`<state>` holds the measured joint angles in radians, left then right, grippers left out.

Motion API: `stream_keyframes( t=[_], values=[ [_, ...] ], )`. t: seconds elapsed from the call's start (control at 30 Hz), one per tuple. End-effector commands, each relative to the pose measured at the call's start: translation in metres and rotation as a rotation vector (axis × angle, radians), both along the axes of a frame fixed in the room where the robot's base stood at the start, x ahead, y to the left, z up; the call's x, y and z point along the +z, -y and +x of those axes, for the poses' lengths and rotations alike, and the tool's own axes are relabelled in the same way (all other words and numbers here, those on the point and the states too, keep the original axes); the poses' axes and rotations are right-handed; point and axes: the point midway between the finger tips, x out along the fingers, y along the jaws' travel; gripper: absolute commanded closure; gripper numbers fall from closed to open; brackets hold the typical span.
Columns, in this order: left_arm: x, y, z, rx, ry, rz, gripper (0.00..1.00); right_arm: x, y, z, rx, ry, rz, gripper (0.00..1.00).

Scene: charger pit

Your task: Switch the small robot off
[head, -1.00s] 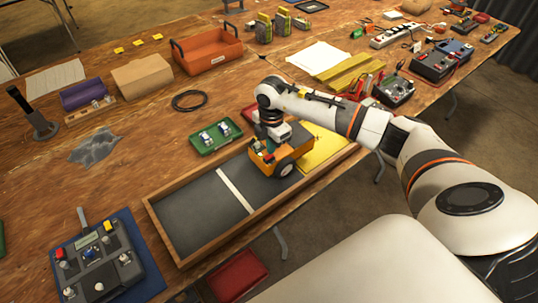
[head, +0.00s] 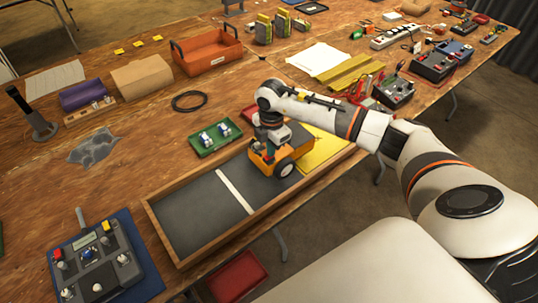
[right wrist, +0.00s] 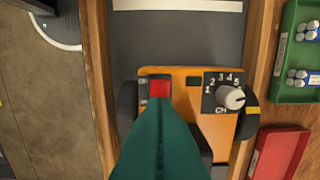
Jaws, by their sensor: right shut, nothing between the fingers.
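The small robot (head: 262,160) is an orange box with black wheels, standing in the wooden-framed pit near the yellow floor section. In the right wrist view its orange top (right wrist: 185,74) carries a red rocker switch (right wrist: 159,88) at left and a white dial (right wrist: 231,97) marked CH at right. My right gripper (head: 268,150) is right above the small robot. Its teal fingers (right wrist: 160,110) are shut and empty, with the tips at the near edge of the red switch; I cannot tell whether they touch. The fingers hide part of the robot's top. My left gripper is out of view.
The pit's wooden rim (head: 175,238) surrounds a dark floor with a white stripe (head: 236,192). A green tray (head: 215,137) with batteries lies just behind it. A grey control box (head: 95,262) stands at the front left. The dark floor left of the stripe is clear.

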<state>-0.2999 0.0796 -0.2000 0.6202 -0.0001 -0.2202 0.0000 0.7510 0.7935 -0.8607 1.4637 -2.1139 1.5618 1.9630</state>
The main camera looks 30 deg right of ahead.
Motion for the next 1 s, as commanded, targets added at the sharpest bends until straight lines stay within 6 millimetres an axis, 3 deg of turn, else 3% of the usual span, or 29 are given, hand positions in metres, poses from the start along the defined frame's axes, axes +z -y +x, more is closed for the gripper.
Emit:
stream_keyframes(
  t=[1.0],
  values=[
    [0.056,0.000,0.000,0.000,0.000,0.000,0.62,0.069,-0.001,-0.001,0.001,-0.004,0.001,1.00]
  ],
)
